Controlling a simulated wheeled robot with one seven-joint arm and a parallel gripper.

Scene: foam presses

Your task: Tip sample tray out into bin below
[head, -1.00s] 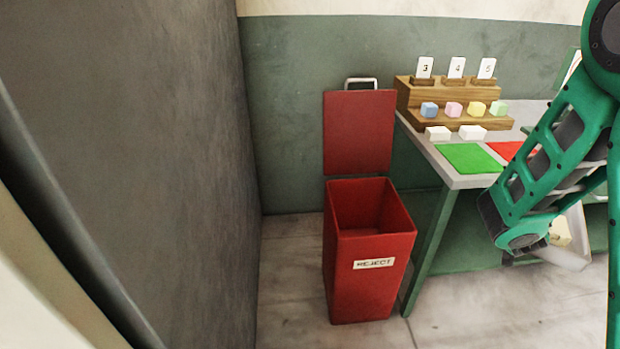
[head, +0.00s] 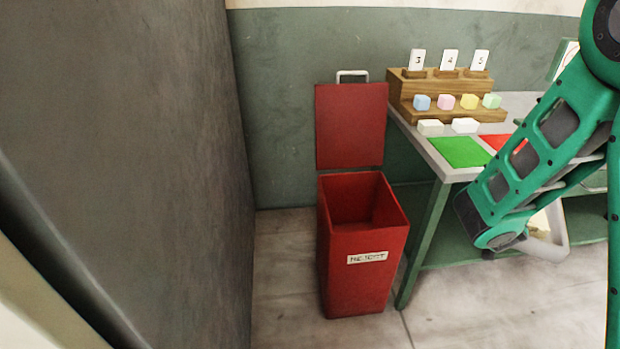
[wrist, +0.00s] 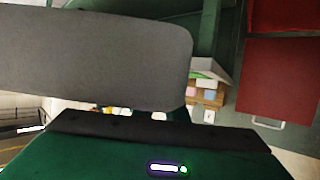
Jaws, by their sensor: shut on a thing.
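The sample tray (head: 559,232) is pale grey and shows in part behind my green arm at the right of the head view, with a yellowish piece inside. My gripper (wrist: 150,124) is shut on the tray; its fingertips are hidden. A broad grey panel (wrist: 95,55), probably the tray, fills the upper left of the wrist view. The red bin (head: 357,285), labelled REJECT, stands open on the floor left of the tray, its lid (head: 350,125) raised. The tray is to the side of the bin, not over it. The bin also shows in the wrist view (wrist: 285,15).
A bench (head: 428,160) stands right of the bin, with a green mat (head: 460,152), a red mat (head: 495,141) and a wooden stepped rack (head: 425,92) holding coloured cubes and numbered cards. A dark grey wall (head: 170,150) is at left. Floor before the bin is clear.

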